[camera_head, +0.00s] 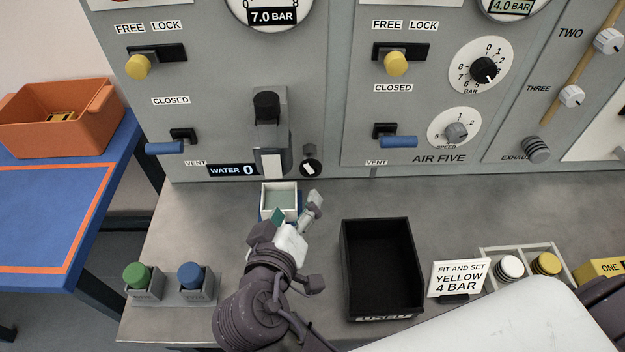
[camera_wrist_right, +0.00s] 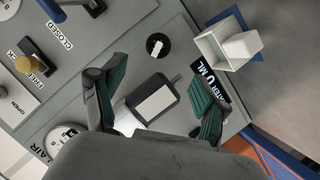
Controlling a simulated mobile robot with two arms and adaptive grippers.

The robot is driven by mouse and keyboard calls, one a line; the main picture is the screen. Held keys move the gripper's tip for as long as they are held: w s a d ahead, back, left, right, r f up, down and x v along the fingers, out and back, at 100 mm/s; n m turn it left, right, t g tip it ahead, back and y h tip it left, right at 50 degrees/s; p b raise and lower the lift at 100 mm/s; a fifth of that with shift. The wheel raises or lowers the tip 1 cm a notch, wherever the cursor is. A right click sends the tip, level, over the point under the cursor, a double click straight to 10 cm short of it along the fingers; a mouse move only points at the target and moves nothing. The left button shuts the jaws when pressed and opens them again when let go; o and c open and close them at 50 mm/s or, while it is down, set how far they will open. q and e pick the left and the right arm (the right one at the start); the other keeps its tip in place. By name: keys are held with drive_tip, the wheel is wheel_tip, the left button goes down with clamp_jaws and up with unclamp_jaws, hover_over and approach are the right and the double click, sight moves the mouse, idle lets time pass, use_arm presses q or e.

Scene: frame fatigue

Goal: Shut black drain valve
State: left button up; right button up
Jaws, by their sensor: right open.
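The black drain valve (camera_head: 306,175) is a small round black knob with a white pointer mark, low on the grey panel, right of the water bowl. It also shows in the right wrist view (camera_wrist_right: 166,41), beyond my fingertips, with its white mark slightly tilted. My right gripper (camera_head: 295,211) is open and empty, below and in front of the valve, apart from it. In the right wrist view its two teal-padded fingers (camera_wrist_right: 160,95) stand wide apart, with the grey bowl showing between them. My left gripper is not in view.
A white square cup (camera_head: 280,187) on a blue base sits under the bowl (camera_head: 270,135), close behind my right gripper. An empty black tray (camera_head: 415,290) lies to the right. Green (camera_head: 136,274) and blue (camera_head: 190,273) buttons stand front left. An orange bin (camera_head: 60,130) is on the blue table.

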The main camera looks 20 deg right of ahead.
sight(311, 171)
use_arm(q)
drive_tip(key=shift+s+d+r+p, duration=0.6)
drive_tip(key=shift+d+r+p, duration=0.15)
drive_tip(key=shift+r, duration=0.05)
use_arm(e)
drive_tip(key=x, duration=1.3)
drive_tip(key=shift+w+d, duration=0.2)
drive_tip(key=shift+d, duration=0.05)
drive_tip(key=shift+c, duration=0.2)
drive_tip(key=c, duration=1.1)
drive_tip(key=shift+s+f+m+y, duration=0.1)
drive_tip(key=shift+m+y, duration=0.3)
drive_tip(key=shift+m, duration=0.3)
drive_tip(key=shift+c, duration=0.2)
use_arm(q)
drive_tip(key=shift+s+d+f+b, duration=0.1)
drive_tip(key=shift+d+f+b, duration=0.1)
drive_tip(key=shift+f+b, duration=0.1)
use_arm(e)
drive_tip(key=shift+a+m+y, duration=0.1)
drive_tip(key=shift+m+y, duration=0.8)
drive_tip(key=shift+m, duration=0.2)
